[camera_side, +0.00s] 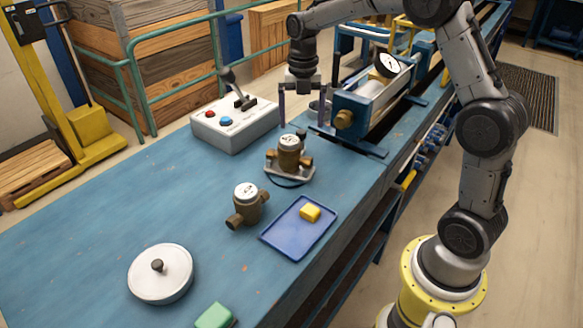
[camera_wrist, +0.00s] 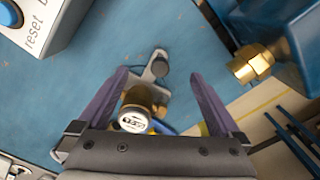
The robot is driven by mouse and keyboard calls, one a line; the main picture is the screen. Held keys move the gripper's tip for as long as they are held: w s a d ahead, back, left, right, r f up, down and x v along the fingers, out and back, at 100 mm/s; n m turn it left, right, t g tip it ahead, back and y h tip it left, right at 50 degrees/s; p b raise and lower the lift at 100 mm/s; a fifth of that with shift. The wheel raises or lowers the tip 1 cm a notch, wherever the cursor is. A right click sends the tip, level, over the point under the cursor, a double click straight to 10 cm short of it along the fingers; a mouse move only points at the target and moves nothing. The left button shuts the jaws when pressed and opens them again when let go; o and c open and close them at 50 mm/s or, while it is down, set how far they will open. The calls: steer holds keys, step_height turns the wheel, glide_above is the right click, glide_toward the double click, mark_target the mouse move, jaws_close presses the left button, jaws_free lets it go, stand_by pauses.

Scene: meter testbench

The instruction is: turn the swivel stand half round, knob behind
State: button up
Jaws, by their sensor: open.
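The swivel stand (camera_side: 272,171) has a grey plate and carries a brass meter (camera_side: 289,152) with a white dial, upright near the middle of the bench. In the wrist view its grey plate (camera_wrist: 158,76) reaches out from the meter (camera_wrist: 136,114) to a dark round knob (camera_wrist: 161,66). In the side view a dark knob (camera_side: 301,134) shows at the meter's back edge. My gripper (camera_side: 301,118) points down above and just behind the stand. Its fingers (camera_wrist: 160,75) are apart, with the knob between them in the wrist view and nothing held.
A grey control box (camera_side: 235,125) with a lever stands left; a blue test rig with a brass fitting (camera_side: 344,119) is close on the right. In front are a second meter (camera_side: 246,205), a blue tray (camera_side: 285,238) with a yellow block, and a white knobbed disc (camera_side: 160,283).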

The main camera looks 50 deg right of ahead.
steer(key=shift+f, duration=1.15)
steer(key=c, duration=0.4)
steer(key=shift+o, duration=0.2)
